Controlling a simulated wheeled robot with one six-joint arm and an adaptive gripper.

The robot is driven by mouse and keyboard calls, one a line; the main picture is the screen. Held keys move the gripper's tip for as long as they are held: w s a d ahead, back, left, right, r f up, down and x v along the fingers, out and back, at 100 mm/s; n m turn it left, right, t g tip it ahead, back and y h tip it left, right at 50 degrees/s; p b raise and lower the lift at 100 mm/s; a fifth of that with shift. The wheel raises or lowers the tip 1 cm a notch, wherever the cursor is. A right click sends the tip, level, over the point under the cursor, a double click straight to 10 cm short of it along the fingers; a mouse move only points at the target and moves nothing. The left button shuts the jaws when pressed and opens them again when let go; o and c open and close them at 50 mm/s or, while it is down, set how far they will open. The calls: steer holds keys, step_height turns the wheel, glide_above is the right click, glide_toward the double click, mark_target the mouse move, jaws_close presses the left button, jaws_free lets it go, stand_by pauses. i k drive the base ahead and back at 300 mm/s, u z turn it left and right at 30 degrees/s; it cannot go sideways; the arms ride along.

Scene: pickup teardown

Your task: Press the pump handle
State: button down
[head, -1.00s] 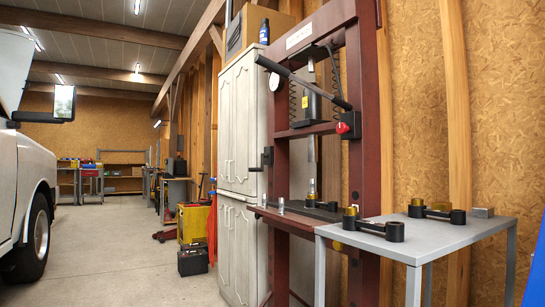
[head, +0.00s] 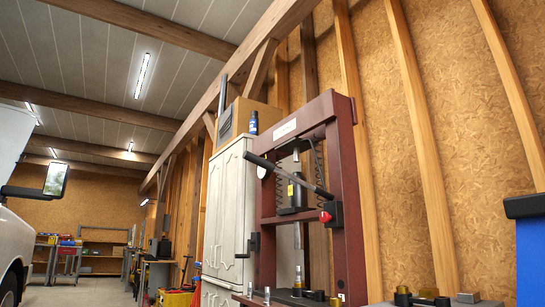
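The red-brown shop press (head: 348,200) stands against the wood-panel wall, right of the middle of the head view. Its pump handle (head: 285,173) is a long dark bar with a thick black grip at its upper left end. It slopes down to the right across the press frame, toward a black pump block with a red knob (head: 325,217). A dark cylinder with a yellow label (head: 293,191) hangs behind the bar between two springs. My gripper is not in view, and nothing is seen touching the handle.
A white cabinet (head: 230,200) stands left of the press. A grey table (head: 489,303) with dark metal parts shows at the bottom right. A blue piece with a dark top (head: 530,255) is at the right edge. A white vehicle (head: 12,240) is at the left; open floor lies between.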

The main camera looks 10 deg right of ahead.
mark_target(250, 157)
steer(key=k, duration=0.5)
steer(key=u, duration=0.7)
steer(key=i, duration=1.5)
steer(key=z, duration=0.6)
